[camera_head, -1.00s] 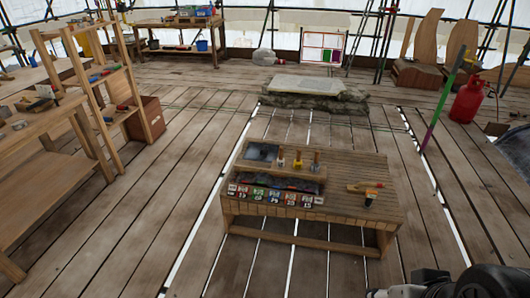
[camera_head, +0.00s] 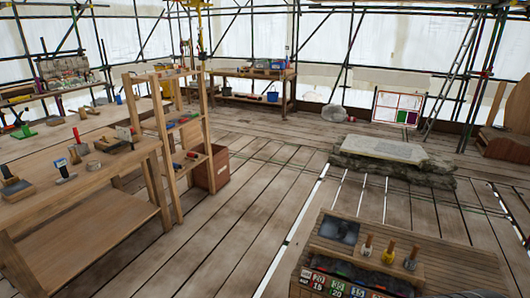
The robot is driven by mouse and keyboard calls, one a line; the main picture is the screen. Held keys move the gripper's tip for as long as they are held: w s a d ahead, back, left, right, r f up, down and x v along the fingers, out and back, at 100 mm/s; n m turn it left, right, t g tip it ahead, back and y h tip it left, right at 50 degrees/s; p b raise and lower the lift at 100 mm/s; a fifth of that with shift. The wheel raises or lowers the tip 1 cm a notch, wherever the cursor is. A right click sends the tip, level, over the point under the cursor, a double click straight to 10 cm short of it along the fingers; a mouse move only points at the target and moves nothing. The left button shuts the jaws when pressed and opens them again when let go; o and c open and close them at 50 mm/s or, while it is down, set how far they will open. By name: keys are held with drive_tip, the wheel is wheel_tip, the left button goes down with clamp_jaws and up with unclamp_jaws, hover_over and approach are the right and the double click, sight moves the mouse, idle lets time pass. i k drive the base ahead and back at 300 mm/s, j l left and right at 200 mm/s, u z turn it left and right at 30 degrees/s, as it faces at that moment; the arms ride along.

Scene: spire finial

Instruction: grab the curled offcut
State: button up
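I cannot make out a curled offcut in this view; the small items on the benches are too small to tell apart. The left workbench (camera_head: 100,225) carries several tools and small pieces on its top. The low wooden bench (camera_head: 455,270) at the lower right holds a dark tray (camera_head: 339,229), several upright handled tools and a row of coloured labelled boxes (camera_head: 335,287). It is cut off by the bottom edge. My gripper is not in view.
An open shelf unit (camera_head: 166,150) stands at the left workbench's end, with a brown box (camera_head: 213,170) beside it. A back bench (camera_head: 240,76), a pale stone slab (camera_head: 385,150) and a leaning ladder (camera_head: 452,70) stand farther off. The plank floor (camera_head: 255,195) between is clear.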

sight(342, 234)
drive_tip(key=i+j+u, duration=0.35)
drive_tip(key=i, duration=0.35)
drive_tip(key=i+j+u, duration=0.2)
drive_tip(key=i+u, duration=0.2)
drive_tip(key=i, duration=0.35)
drive_tip(key=i+u, duration=0.35)
drive_tip(key=i, duration=0.35)
drive_tip(key=i+l+z, duration=0.15)
drive_tip(key=z, duration=0.25)
drive_tip(key=i+z, duration=0.6)
drive_tip(key=z, duration=0.2)
drive_tip(key=i+j+z, duration=0.15)
drive_tip(key=z, duration=0.25)
drive_tip(key=i+j+z, duration=0.25)
drive_tip(key=z, duration=0.15)
drive_tip(key=i+l+z, duration=0.2)
drive_tip(key=z, duration=0.2)
drive_tip(key=i+z, duration=1.15)
drive_tip(key=k+j, duration=0.05)
